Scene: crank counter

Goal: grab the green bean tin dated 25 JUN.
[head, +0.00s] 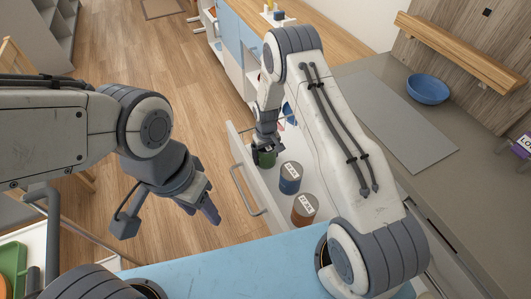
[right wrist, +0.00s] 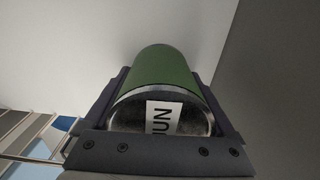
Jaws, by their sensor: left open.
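The green tin (head: 265,157) is in the open drawer, at its far end in the head view. My right gripper (head: 266,140) reaches down over it. In the right wrist view the green tin (right wrist: 163,68) sits between both fingers, which press against its sides. Its lid label (right wrist: 164,117) shows "JUN"; the day number is hidden. I cannot tell whether the tin touches the drawer floor. My left gripper (head: 203,202) is open and empty, above the wooden floor left of the drawer.
A blue tin (head: 289,180) and an orange-brown tin (head: 303,211) with lid labels stand in the white drawer (head: 240,146). A blue bowl (head: 428,89) and grey mat (head: 401,122) are on the counter at right. A light blue surface (head: 220,275) lies in front.

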